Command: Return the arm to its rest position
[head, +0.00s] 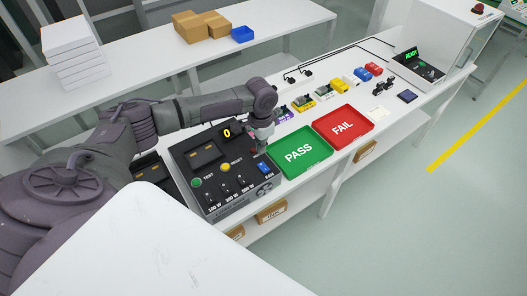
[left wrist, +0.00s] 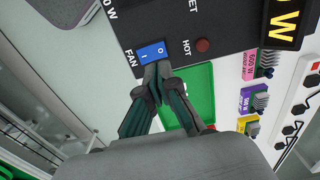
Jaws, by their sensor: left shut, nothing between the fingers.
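My left arm reaches in from the left in the head view, over the black control panel. My left gripper (head: 262,148) points down at the panel's right side, next to the green PASS tray. In the left wrist view the gripper (left wrist: 165,72) is shut and empty, its fingertips together at the edge of the blue FAN switch (left wrist: 152,53). I cannot tell whether they touch it. The FAN switch (head: 264,168) also shows in the head view. My right gripper is in neither view.
The control panel (head: 217,187) has buttons, toggles and a display. A green PASS tray (head: 312,166) and a red FAIL tray (head: 355,112) stand to its right. Several small coloured modules line the table behind. Cardboard boxes (head: 187,26) and a blue bin (head: 242,35) sit on the back table.

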